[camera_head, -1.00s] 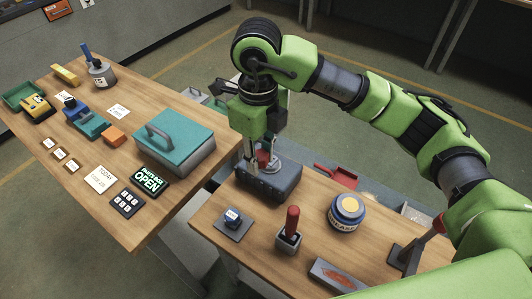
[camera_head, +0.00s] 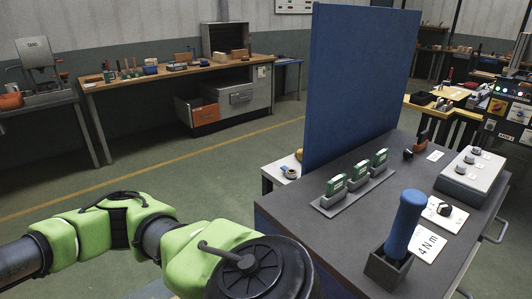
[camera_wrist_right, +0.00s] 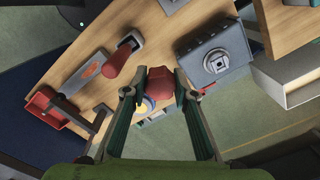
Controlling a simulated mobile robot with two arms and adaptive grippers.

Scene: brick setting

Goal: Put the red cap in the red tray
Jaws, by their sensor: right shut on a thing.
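In the right wrist view my right gripper (camera_wrist_right: 162,88) is shut on the red cap (camera_wrist_right: 187,93), which shows between the fingertips, above the wooden bench. An open red container (camera_wrist_right: 52,108), which looks like the red tray, sits at the left bench edge beside a dark stand. Another small red piece (camera_wrist_right: 207,88) shows just right of the cap, mostly hidden. In the head view a green arm of mine comes in from the left. Its gripper is not visible, and neither cap nor tray shows there.
The wrist view shows a dark box (camera_wrist_right: 216,58) with a metal fitting, a red-handled tool (camera_wrist_right: 121,60) and a partly hidden jar (camera_wrist_right: 150,104). The head view shows a dark bench (camera_head: 300,222) with a blue panel (camera_head: 358,85) and a blue-handled tool (camera_head: 404,225).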

